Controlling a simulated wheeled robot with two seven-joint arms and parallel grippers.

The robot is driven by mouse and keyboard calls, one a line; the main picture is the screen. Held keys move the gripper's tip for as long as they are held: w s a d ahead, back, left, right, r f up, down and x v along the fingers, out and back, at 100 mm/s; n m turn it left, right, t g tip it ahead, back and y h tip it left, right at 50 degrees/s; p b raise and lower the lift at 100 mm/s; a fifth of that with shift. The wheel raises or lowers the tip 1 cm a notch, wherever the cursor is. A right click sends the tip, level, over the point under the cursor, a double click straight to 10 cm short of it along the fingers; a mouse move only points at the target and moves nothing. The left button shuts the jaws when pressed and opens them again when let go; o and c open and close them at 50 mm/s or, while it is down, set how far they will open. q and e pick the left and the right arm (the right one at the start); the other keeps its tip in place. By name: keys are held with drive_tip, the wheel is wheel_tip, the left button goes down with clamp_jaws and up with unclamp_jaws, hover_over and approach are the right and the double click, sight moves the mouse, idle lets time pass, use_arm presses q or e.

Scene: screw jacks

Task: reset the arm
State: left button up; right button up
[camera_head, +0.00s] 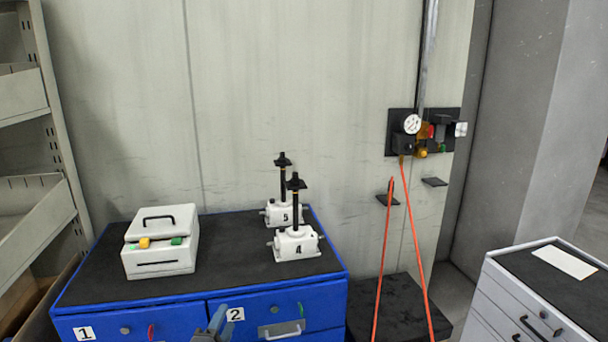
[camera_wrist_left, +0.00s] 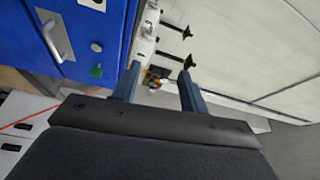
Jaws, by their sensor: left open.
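My left gripper (camera_head: 212,325) shows at the bottom edge of the head view, in front of the blue cabinet near the label 2. In the left wrist view my left gripper (camera_wrist_left: 158,80) has its two fingers apart with nothing held between them. Two white screw jacks with black spindles, jack 5 (camera_head: 283,212) and jack 4 (camera_head: 296,243), stand upright on the cabinet's dark top, apart from the gripper. Parts of the jacks show at the top of the left wrist view. My right gripper is not in view.
The blue cabinet (camera_head: 180,318) has drawers labelled 1 and 2. A white box (camera_head: 160,252) with a handle stands on its left. A gauge panel (camera_head: 420,132) with orange hoses hangs on the wall. A white drawer cabinet (camera_head: 520,310) stands right, shelving (camera_head: 40,120) left.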

use_arm(q)
drive_tip(key=s+a+f+n+g+y, duration=0.1)
drive_tip(key=s+a+f+n+g, duration=0.1)
drive_tip(key=s+f+n+g, duration=0.85)
drive_tip(key=s+a+f+n+g+y, duration=0.1)
drive_tip(key=s+f+n+g, duration=0.4)
drive_tip(key=s+f, duration=1.05)
wheel_tip(320, 180, down, 24)
drive_tip(key=s+d+b, duration=0.1)
drive_tip(key=s, duration=0.1)
drive_tip(key=s+f, duration=0.4)
drive_tip(key=f, duration=0.7)
drive_tip(key=s+f+g, duration=0.1)
drive_tip(key=s+f, duration=0.3)
drive_tip(key=f, duration=0.8)
drive_tip(key=shift+d+b, duration=0.35)
drive_tip(key=shift+b, duration=0.1)
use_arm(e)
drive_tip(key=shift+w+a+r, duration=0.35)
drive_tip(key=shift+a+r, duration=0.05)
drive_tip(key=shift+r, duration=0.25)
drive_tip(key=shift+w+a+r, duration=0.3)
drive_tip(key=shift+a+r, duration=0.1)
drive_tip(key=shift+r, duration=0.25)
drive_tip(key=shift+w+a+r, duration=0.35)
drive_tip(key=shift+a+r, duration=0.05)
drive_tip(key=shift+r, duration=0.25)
